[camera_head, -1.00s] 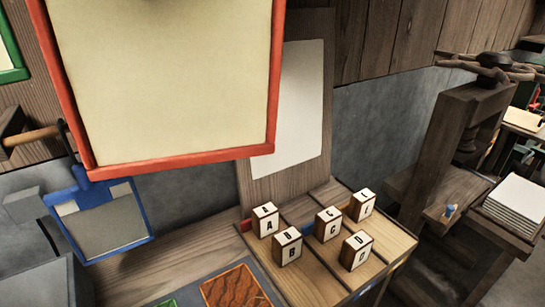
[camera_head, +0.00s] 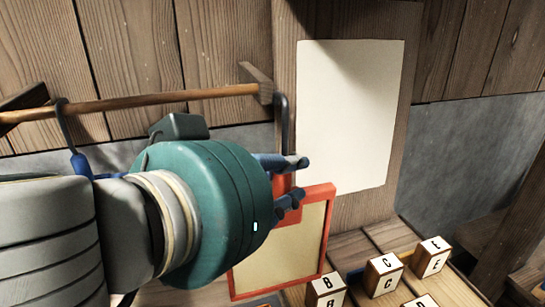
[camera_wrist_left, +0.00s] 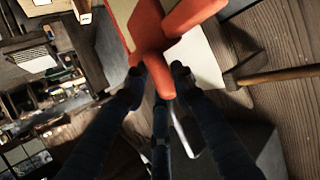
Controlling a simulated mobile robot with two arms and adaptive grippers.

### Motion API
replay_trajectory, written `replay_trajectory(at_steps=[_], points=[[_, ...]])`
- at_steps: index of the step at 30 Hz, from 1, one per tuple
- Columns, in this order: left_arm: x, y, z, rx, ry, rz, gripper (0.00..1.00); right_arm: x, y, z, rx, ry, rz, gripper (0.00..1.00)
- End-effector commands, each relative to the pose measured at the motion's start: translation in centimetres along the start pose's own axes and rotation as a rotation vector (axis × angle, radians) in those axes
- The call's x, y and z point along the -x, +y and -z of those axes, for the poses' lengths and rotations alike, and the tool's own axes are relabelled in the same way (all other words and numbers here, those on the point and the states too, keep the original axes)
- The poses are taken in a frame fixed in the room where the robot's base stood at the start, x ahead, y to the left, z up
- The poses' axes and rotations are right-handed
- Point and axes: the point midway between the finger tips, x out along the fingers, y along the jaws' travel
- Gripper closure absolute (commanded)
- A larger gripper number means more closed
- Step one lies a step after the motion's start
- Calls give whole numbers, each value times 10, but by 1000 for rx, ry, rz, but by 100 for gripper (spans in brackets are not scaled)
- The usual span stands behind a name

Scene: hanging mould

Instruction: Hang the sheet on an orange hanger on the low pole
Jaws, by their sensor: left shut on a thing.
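An orange hanger (camera_head: 281,205) with a dark hook (camera_head: 282,115) carries a cream sheet (camera_head: 300,248) in an orange-red frame. My left gripper (camera_head: 292,180) is shut on the hanger, just above the frame. The hanger also fills the top middle of the left wrist view (camera_wrist_left: 165,35). A wooden pole (camera_head: 170,101) runs along the wall to a bracket on its right. The hook stands close to the right of that bracket; I cannot tell whether they touch. My left arm hides part of the sheet. My right gripper is out of view.
A blue hanger (camera_head: 82,164) hangs from the pole at the left. Several lettered blocks (camera_head: 383,275) stand on a wooden top at the lower right.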

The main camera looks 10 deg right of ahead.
Motion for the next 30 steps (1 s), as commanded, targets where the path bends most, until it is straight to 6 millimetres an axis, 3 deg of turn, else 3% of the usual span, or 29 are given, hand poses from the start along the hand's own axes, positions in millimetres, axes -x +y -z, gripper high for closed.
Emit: replay_trajectory(at_steps=[10,30], points=[[-13,-15,7,4,-2,1,100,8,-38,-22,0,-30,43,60],[-46,-54,25,3,-3,2,100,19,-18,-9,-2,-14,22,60]])
